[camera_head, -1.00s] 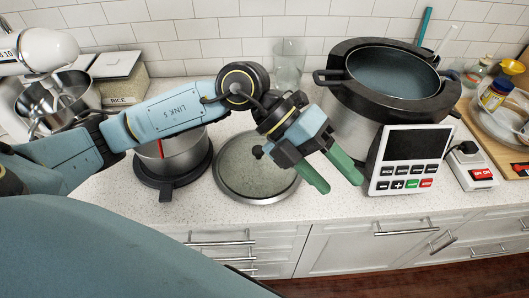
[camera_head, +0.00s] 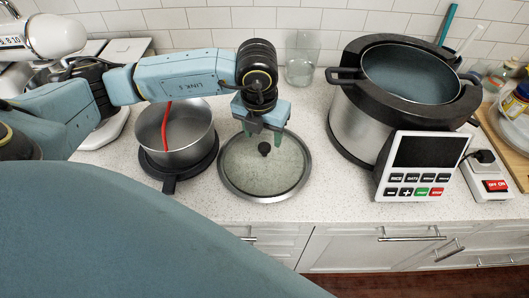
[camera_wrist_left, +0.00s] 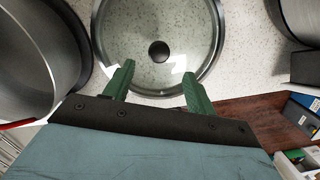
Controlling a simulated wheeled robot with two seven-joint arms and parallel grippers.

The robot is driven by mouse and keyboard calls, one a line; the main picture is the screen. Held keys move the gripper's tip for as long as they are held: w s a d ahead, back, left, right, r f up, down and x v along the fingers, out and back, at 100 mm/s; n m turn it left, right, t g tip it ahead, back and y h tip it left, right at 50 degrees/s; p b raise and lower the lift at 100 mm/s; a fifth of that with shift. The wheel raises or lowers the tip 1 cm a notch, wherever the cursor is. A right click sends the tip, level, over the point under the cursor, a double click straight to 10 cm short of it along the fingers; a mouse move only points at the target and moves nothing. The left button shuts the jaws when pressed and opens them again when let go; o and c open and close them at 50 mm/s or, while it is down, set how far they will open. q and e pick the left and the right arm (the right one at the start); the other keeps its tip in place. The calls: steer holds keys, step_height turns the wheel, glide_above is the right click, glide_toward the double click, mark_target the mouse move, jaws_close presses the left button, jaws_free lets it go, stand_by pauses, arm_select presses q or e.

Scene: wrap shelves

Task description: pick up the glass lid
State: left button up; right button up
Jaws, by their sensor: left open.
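The glass lid (camera_head: 264,178) is round and clear with a metal rim and a black knob (camera_head: 265,149). It lies flat on the speckled counter, between the small pot and the cooker. My left gripper (camera_head: 263,132) hangs over the back part of the lid, pointing down, open and empty. In the left wrist view the lid (camera_wrist_left: 158,75) fills the top middle, with its knob (camera_wrist_left: 159,51) beyond and between the green fingertips (camera_wrist_left: 157,80). The fingers do not touch the knob there. My right gripper is not in view.
A steel pot (camera_head: 176,134) with a red strip stands on a black base just left of the lid. A large cooker (camera_head: 355,125) with a control panel (camera_head: 420,165) stands to the right. A clear glass (camera_head: 301,62) stands behind.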

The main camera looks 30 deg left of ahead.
mark_target(265, 146)
arm_select(q)
steer(key=f, duration=0.3)
steer(key=w+f+p, duration=0.1)
steer(key=f, duration=0.1)
steer(key=shift+w+a+f, duration=0.1)
steer(key=shift+a+f, duration=0.15)
steer(key=shift+c, duration=0.4)
jaws_close()
steer(key=shift+r, duration=0.1)
